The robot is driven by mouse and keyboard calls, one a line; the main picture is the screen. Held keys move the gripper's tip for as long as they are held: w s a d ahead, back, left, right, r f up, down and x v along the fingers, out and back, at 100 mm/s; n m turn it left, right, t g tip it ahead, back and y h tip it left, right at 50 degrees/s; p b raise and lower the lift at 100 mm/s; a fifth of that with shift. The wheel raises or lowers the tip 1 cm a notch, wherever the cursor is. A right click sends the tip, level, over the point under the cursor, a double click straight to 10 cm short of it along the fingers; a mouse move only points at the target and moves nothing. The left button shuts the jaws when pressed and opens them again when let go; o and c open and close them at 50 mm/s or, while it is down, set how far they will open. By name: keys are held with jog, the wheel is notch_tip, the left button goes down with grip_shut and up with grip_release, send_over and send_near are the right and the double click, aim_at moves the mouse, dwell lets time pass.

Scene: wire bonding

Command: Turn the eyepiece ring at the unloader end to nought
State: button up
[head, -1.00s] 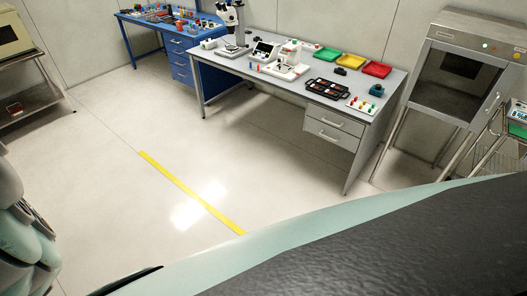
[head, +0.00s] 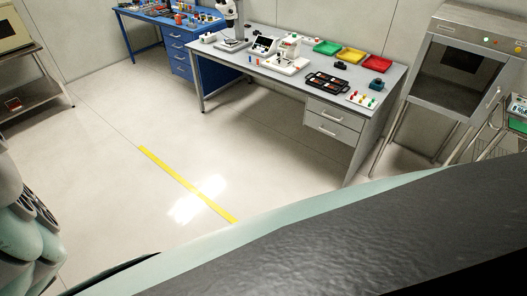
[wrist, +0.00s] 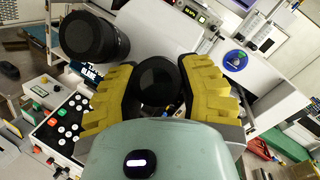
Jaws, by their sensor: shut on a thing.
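In the wrist view two black eyepieces show. One eyepiece ring (wrist: 158,78) sits between the yellow fingers of my gripper (wrist: 157,95), which are shut on it from both sides. Its dark round end faces the camera, and the fingers hide its flanks. The other black eyepiece (wrist: 92,37) stands to the upper left, apart from the fingers. No scale or nought mark can be read on the held ring. My gripper does not show in the head view.
In the wrist view a panel with coloured buttons (wrist: 72,122) is at left, and a white machine with a blue round dial (wrist: 235,60) at right. In the head view a grey bench (head: 290,75) carries trays and instruments; the floor (head: 250,140) in front is clear.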

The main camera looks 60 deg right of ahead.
jog(key=o, duration=1.2)
